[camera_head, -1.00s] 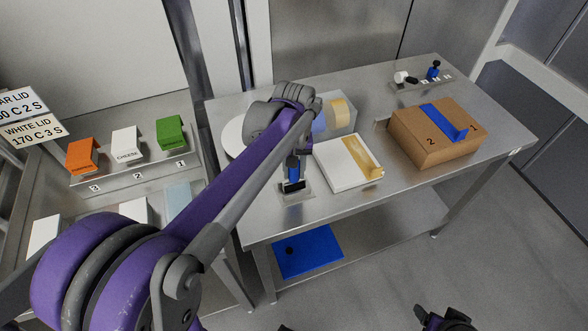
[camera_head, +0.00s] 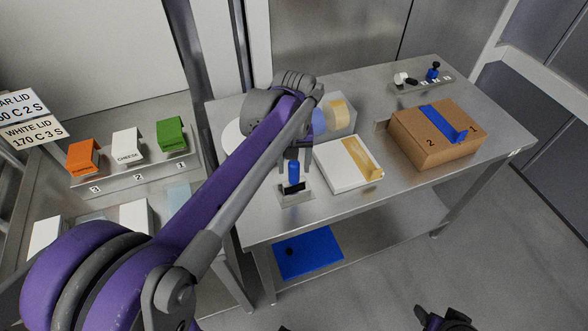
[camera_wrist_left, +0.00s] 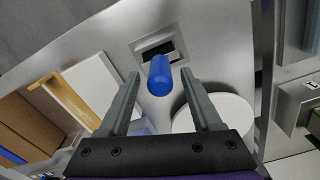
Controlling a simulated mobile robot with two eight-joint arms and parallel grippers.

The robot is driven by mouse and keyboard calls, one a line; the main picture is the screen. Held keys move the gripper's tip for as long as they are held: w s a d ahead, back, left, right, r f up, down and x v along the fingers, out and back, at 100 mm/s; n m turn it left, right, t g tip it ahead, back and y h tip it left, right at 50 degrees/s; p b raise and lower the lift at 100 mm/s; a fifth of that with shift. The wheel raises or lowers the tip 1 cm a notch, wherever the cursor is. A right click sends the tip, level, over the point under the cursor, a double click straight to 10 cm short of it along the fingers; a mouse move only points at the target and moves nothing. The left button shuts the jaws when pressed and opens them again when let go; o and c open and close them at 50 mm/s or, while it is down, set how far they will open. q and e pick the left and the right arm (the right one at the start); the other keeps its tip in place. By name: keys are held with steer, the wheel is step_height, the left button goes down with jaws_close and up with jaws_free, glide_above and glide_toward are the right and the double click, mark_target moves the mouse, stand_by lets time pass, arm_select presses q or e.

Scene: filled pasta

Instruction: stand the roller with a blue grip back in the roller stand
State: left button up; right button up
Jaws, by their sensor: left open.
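The roller with a blue grip (camera_head: 294,170) stands upright at the roller stand (camera_head: 305,195), near the front left of the steel table. In the left wrist view its blue grip (camera_wrist_left: 160,76) points toward the camera, beside the dark slot of the stand (camera_wrist_left: 140,47). Its lower end is hidden, so I cannot tell how deep it sits. My left gripper (camera_head: 295,158) is open, with its fingers on either side of the grip; in the left wrist view there is a gap at both fingertips (camera_wrist_left: 160,74). A dark part at the bottom edge looks like my right gripper (camera_head: 446,319); its jaws are unclear.
A white board with a yellow strip (camera_head: 345,165) lies right of the stand. A cardboard box (camera_head: 415,132) with blue tape is farther right. A white round plate (camera_head: 231,135) and a clear container (camera_head: 343,118) lie behind my arm. Bare table lies in front of the box.

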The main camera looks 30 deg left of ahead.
arm_select(q)
step_height(320, 180, up, 9)
steer(key=shift+f+p, duration=0.1)
steer(key=shift+p, duration=0.2)
steer(key=shift+s+d, duration=0.15)
steer(key=shift+s, duration=0.1)
steer(key=s+d+f+m+t, duration=0.2)
steer(key=s+d+f+m, duration=0.1)
steer(key=s+f, duration=0.4)
steer(key=s+d+f+m+t, duration=0.3)
steer(key=s+f, duration=0.5)
steer(key=shift+d+f, duration=0.25)
steer(key=shift+r+p, duration=0.3)
steer(key=shift+r, duration=0.05)
